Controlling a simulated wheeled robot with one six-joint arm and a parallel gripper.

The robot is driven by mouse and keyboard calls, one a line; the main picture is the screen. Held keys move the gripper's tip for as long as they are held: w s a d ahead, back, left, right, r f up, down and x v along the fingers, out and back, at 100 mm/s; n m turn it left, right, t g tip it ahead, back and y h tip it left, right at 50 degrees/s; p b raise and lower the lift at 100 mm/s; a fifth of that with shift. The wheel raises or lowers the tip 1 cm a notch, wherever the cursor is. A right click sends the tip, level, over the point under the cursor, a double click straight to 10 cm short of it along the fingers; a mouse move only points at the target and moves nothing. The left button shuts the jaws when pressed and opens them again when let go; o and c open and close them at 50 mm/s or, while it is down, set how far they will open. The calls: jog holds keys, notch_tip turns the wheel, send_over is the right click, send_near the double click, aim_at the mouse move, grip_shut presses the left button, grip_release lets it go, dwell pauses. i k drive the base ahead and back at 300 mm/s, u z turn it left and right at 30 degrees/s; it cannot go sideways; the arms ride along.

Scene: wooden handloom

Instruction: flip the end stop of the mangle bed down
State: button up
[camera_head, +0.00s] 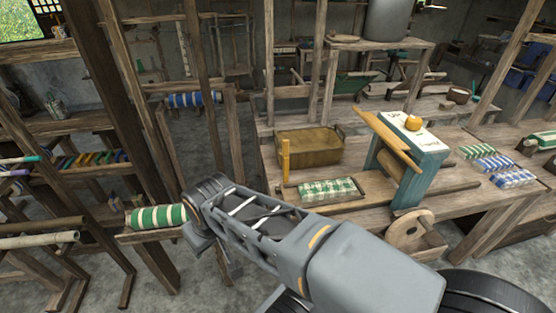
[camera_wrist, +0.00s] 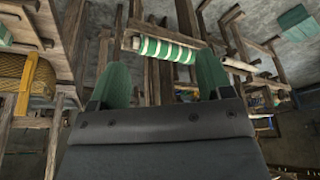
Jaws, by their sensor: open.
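An orange-yellow upright piece (camera_wrist: 26,86), probably the same post, shows at the left of the wrist view. My gripper (camera_wrist: 161,72) is open, its two green fingers apart with nothing held. In the head view my arm reaches left, in front of the bench and away from the post; the fingers are not clear there.
Another green-and-white roll (camera_head: 157,217) rests on a wooden support left of my arm; it shows beyond my fingers in the wrist view (camera_wrist: 165,49). A brown box (camera_head: 309,147) stands behind the post. A teal stand (camera_head: 420,168) with a slanted board is to the right.

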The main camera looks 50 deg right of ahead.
aim_at(286, 142)
jog(key=k, duration=0.45)
jog(key=z, duration=0.8)
jog(key=i, duration=0.35)
jog(key=u, duration=0.2)
jog(key=k, duration=0.7)
jog(key=u, duration=0.9)
jog(key=i, duration=1.25)
jog(key=z, duration=0.7)
jog(key=i, duration=0.55)
jog(key=z, duration=0.55)
